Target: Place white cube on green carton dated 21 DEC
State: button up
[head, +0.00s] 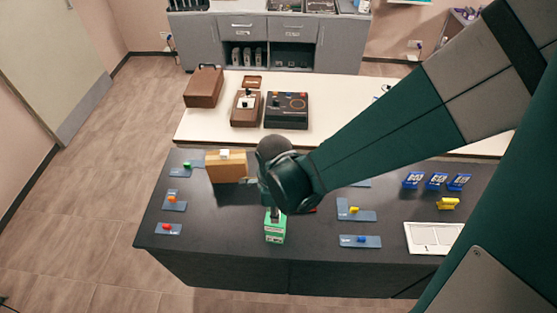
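The green carton (275,232) stands upright near the front edge of the dark table, with pale print too small to read as a date. A small white block-like thing (224,154) lies on top of a brown cardboard box (228,170) at the back left; I cannot tell for sure whether it is the white cube. My gripper (275,213) points down directly at the top of the green carton and hides part of it. Its fingers are small and dark here, so I cannot tell whether they are open, shut or touching the carton.
Several blue-grey cards with small coloured pieces, such as a red one (168,229) and a yellow one (356,212), lie on both sides. Blue cartons (436,181) and a white tray (433,240) are at the right. A white table (200,126) stands behind.

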jog(key=shift+f, duration=0.15)
jog(key=o, duration=0.7)
jog(key=shift+o, duration=0.2)
jog(key=shift+r, duration=0.25)
notch_tip(320, 180, up, 12)
jog(key=shift+p, duration=0.45)
dwell(0.4)
dwell(0.7)
jog(key=d+r+n+t, duration=0.2)
jog(key=d+r+n, duration=0.3)
jog(key=d, duration=0.3)
jog(key=d+r+n+t, duration=0.2)
jog(key=d+r+n, duration=0.2)
jog(key=d+n, duration=0.3)
jog(key=d+r+n+t, duration=0.3)
jog(key=d+r+n, duration=0.2)
jog(key=d, duration=0.6)
jog(key=shift+r+n, duration=0.35)
jog(key=shift+n, duration=0.15)
